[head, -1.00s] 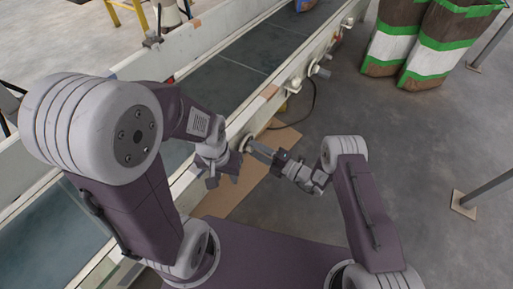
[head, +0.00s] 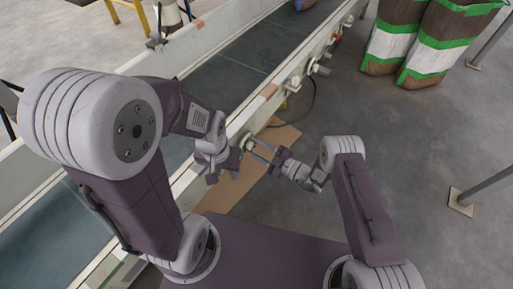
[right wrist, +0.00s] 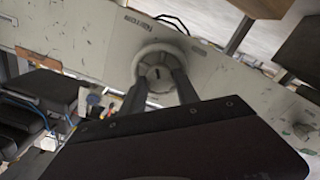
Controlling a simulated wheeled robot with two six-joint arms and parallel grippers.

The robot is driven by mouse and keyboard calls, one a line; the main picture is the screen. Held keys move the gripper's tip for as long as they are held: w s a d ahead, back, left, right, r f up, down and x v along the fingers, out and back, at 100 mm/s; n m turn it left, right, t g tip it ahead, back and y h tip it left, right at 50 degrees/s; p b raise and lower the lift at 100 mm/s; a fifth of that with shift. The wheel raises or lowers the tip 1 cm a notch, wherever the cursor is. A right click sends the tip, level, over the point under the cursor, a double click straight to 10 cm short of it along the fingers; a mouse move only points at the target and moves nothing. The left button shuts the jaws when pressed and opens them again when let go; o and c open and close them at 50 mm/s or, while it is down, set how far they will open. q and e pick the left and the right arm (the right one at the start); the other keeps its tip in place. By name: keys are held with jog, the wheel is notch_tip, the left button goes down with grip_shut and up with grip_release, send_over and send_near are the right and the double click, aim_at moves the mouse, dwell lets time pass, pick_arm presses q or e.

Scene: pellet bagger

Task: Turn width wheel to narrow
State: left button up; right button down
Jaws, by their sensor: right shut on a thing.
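The width wheel (right wrist: 157,66) is a pale round handwheel with a dark-slotted hub, on the conveyor's side panel. The word "narrow" with an arrow is printed above it. In the head view the wheel (head: 247,140) is small and partly hidden by fingers. My right gripper (right wrist: 160,82) is shut on the wheel, one finger on each side of its hub; in the head view this gripper (head: 254,149) reaches in from the right. My left gripper (head: 224,168) hangs beside the conveyor, left of and below the wheel, with its fingers apart and nothing between them.
The conveyor (head: 225,82) runs diagonally, with more knobs and fittings (head: 296,80) along its near rail. A cardboard sheet (head: 232,190) lies on the floor below. Brown, white and green bags (head: 420,42) stand at upper right. The floor at right is mostly clear.

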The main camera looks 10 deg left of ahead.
jog(key=shift+f+m, duration=0.1)
jog(key=shift+m, duration=0.6)
jog(key=c, duration=0.9)
grip_release()
jog(key=p+v, duration=0.4)
jog(key=v, duration=0.5)
